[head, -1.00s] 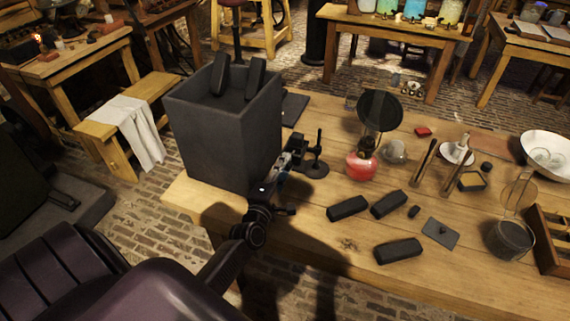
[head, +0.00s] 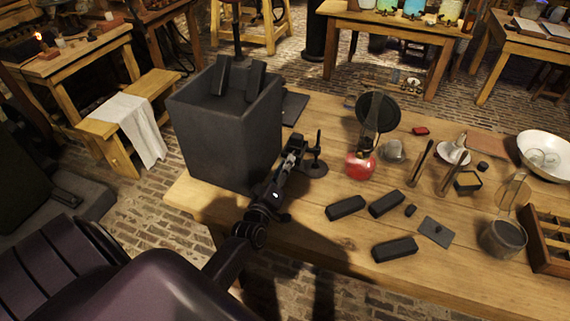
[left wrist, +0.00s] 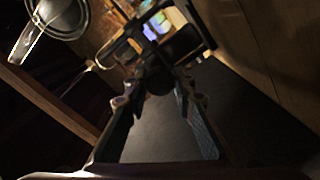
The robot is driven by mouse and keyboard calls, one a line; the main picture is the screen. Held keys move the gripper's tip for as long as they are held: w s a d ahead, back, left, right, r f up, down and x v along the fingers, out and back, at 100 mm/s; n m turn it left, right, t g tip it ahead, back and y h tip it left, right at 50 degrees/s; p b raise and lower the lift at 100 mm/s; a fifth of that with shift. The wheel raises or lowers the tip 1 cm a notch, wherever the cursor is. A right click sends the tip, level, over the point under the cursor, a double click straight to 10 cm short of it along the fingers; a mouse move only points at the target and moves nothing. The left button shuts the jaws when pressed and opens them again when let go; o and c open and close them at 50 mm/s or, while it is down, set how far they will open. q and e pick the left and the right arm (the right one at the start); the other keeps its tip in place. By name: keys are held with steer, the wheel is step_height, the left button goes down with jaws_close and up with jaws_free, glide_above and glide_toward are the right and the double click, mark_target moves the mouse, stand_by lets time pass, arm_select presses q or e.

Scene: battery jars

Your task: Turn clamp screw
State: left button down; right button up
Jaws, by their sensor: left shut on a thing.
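A small black clamp stand (head: 316,166) with a round base and an upright rod stands on the wooden table, just right of the tall dark jar. My left gripper (head: 298,146) reaches up to its left side, with the fingertips at the clamp. In the left wrist view the fingers (left wrist: 160,82) converge on a small dark rounded piece, which looks like the clamp screw. The gripper is shut on it. The screw is too dark and too covered by the fingers to show its turn. My right gripper is in neither view.
The tall dark jar (head: 226,135), with two dark blocks at its top, stands close left of my gripper. A red-based lamp (head: 361,167) stands to the right. Black blocks (head: 387,204) lie nearer the front.

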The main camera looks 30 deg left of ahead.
arm_select(q)
steer(key=shift+d+f+m, duration=0.1)
steer(key=shift+m, duration=0.3)
steer(key=c, duration=1.6)
jaws_free()
steer(key=shift+s, duration=0.15)
steer(key=v, duration=1.1)
steer(key=shift+s, duration=0.4)
